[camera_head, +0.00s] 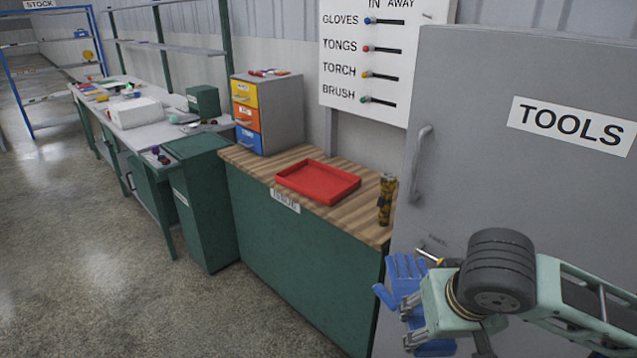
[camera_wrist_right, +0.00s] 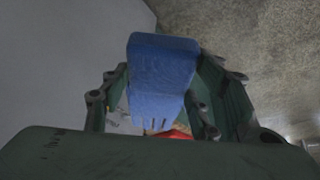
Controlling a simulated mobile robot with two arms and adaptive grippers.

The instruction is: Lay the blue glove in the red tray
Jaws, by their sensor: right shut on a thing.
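The blue glove (camera_head: 404,280) is held by my right gripper (camera_head: 418,318), in front of the grey tools cabinet at the lower right of the head view. Its fingers point up and to the left. In the right wrist view the blue glove (camera_wrist_right: 160,80) sits between the two green fingers of my right gripper (camera_wrist_right: 160,105). The red tray (camera_head: 318,182) lies on the wooden-topped bench, apart from the glove, and its floor looks empty. A bit of red shows beneath the glove in the right wrist view. My left gripper is not in view.
A dark and yellow torch (camera_head: 386,199) stands upright at the right of the bench top (camera_head: 262,165). A drawer unit (camera_head: 272,112) stands behind left of the tray. The grey tools cabinet (camera_head: 480,170) rises right of the bench. The floor in front is clear.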

